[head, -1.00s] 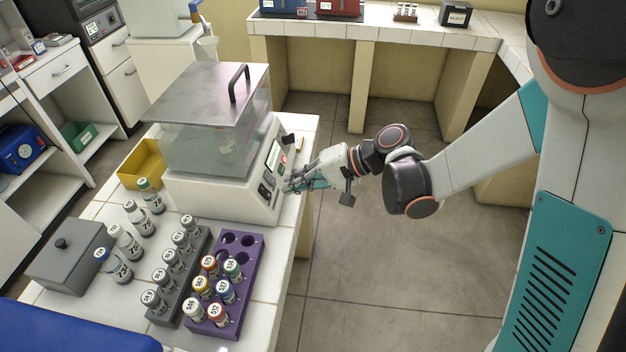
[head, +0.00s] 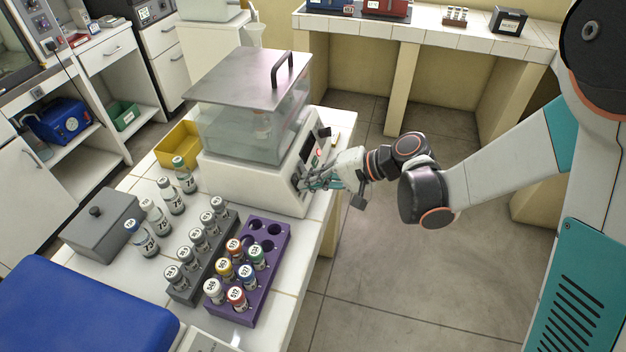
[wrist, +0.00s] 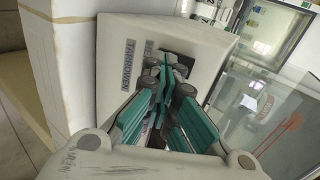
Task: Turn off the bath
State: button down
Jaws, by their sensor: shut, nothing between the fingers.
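The bath (head: 250,165) is a white box with a clear tank and a grey metal lid with a black handle, standing on the tiled bench. Its control panel (head: 308,160) is on the right face, partly hidden by my gripper. My gripper (head: 308,184) is shut and empty, with its fingertips at the lower part of that panel; I cannot tell if they touch it. In the wrist view the teal fingers (wrist: 165,75) are together in front of the bath's white face (wrist: 195,45), which bears dark labels.
A purple rack (head: 276,258) and a grey rack (head: 203,276) of capped vials stand in front of the bath. Several loose bottles, a grey lidded box (head: 100,232) and a yellow tray (head: 172,151) are to the left. The floor to the right is clear.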

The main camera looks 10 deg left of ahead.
jog(key=shift+r, duration=0.15)
jog(key=shift+r+p, duration=0.55)
jog(key=shift+r, duration=0.15)
